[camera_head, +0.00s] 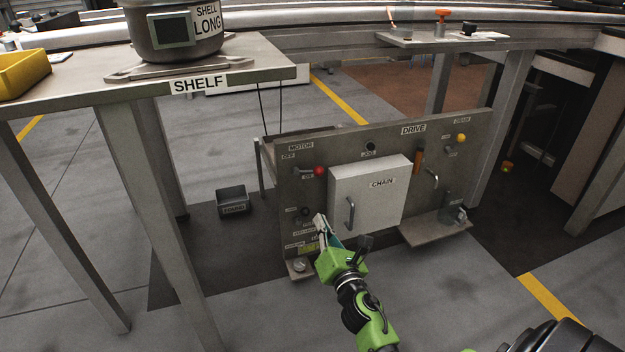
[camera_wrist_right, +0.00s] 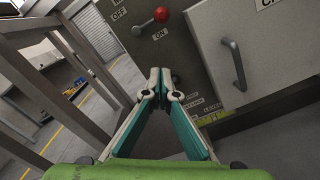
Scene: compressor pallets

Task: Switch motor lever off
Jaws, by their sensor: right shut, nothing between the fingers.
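The motor lever (camera_head: 320,171) has a red ball knob and sits on the upper left of the grey panel, below the MOTOR label (camera_head: 301,147). Its knob points right, with the ON label just below it and the OFF label at upper left. The lever also shows at the top of the right wrist view (camera_wrist_right: 161,14). My right gripper (camera_head: 319,217) is shut and empty, below the lever and apart from it, near the panel's lower left. Its fingertips meet in the right wrist view (camera_wrist_right: 160,75). My left gripper is not in view.
A white CHAIN box (camera_head: 375,200) with a handle sticks out right of the lever. A small dark knob (camera_head: 305,212) is close to my fingertips. A shelf table (camera_head: 130,80) with legs stands at left. A small dark bin (camera_head: 232,200) lies on the floor.

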